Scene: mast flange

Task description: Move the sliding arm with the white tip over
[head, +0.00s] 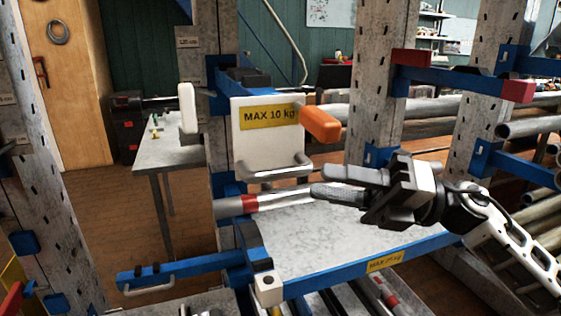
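A white upright tip (187,108) shows left of the grey post, at the upper left of a white plate (262,150) marked "MAX 10 kg". The bar behind this tip is mostly hidden. An orange tip (320,124) sticks out on the plate's right side. The plate has a grey handle along its lower edge. My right gripper (319,182) comes in from the right and points left, below and right of the plate, in front of the grey shelf. It appears apart from the plate and holds nothing I can see. The gap between its fingers is unclear. My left gripper is not in view.
A blue bar (180,270) with a light handle sticks out left at the bottom. A blue-edged grey shelf (345,240) lies below my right gripper. Red-tipped blue arms (465,80) and metal pipes (530,120) stand at right. Perforated posts (375,80) rise between.

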